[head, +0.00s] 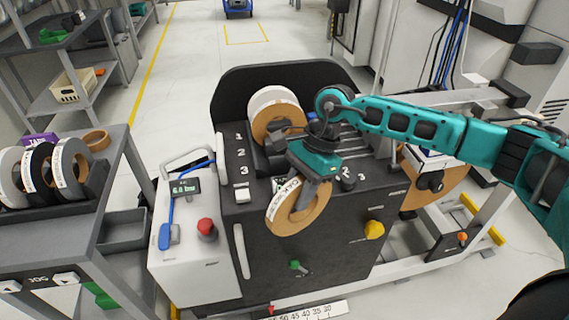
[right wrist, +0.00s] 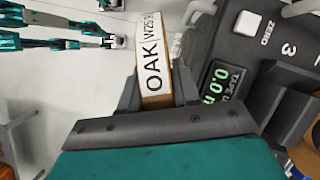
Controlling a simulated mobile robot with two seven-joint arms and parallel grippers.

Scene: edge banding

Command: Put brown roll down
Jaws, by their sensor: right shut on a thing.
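My right gripper (head: 303,182) is shut on a brown roll (head: 292,227) with a white label. The roll hangs in front of the black machine's (head: 345,220) front face, below its top edge. In the right wrist view the roll (right wrist: 157,62) shows edge-on between the dark fingers (right wrist: 158,94), its label reading "OAK". I see no support under it. Another brown roll with white (head: 277,112) stands upright on the machine's top, beside numbers 1 to 3. My left gripper is not seen in the head view.
A grey table (head: 105,190) at the left carries a dark rack with white and black rolls (head: 72,170) and a small brown ring (head: 97,140). A white control box (head: 190,250) with a red button stands between table and machine.

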